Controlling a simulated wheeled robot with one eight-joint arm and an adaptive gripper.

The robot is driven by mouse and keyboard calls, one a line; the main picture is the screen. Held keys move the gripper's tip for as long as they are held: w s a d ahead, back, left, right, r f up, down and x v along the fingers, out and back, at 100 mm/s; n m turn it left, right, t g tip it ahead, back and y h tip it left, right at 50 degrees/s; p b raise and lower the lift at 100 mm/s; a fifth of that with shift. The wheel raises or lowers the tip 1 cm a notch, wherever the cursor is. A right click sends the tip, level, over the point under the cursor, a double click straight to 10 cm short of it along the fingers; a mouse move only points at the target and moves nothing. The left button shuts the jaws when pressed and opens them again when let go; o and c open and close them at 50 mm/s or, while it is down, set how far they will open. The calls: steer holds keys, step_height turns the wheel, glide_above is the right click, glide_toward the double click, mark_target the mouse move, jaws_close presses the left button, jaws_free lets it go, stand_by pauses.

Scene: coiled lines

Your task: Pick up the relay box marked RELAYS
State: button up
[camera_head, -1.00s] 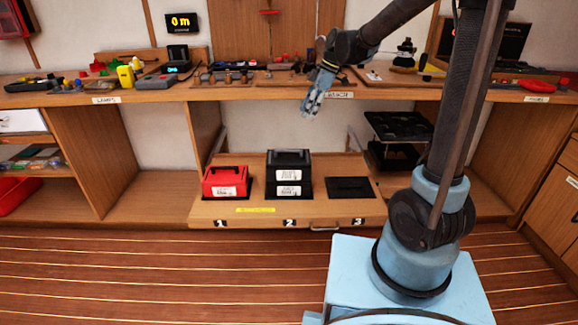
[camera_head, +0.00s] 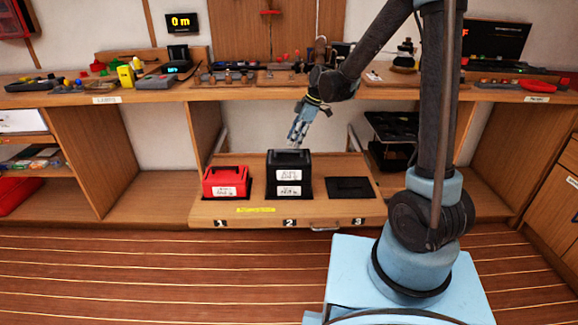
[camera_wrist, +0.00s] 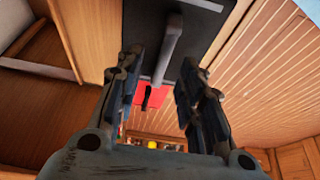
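Two black boxes are stacked at place 2 of a wooden pull-out tray (camera_head: 240,211); the upper black box (camera_head: 288,160) has a top handle and a white label, and the lower black box (camera_head: 270,190) has a similar label. A red box (camera_head: 225,178) with a handle sits at place 1. The label words are too small to read, so I cannot tell which is marked RELAYS. My gripper (camera_head: 298,141) is open and empty, just above the stack. In the wrist view, the upper box's handle (camera_wrist: 172,40) shows beyond and between my fingers (camera_wrist: 160,65).
Place 3 has a dark, empty inset (camera_head: 349,188). The counter (camera_head: 240,91) above the tray holds several small tools and parts. A black rack (camera_head: 398,125) stands in the bay to the right. The floor in front of the tray is clear.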

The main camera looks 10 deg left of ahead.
mark_target(289, 161)
steer(key=shift+x, duration=2.35)
steer(key=shift+s, duration=0.2)
jaws_close()
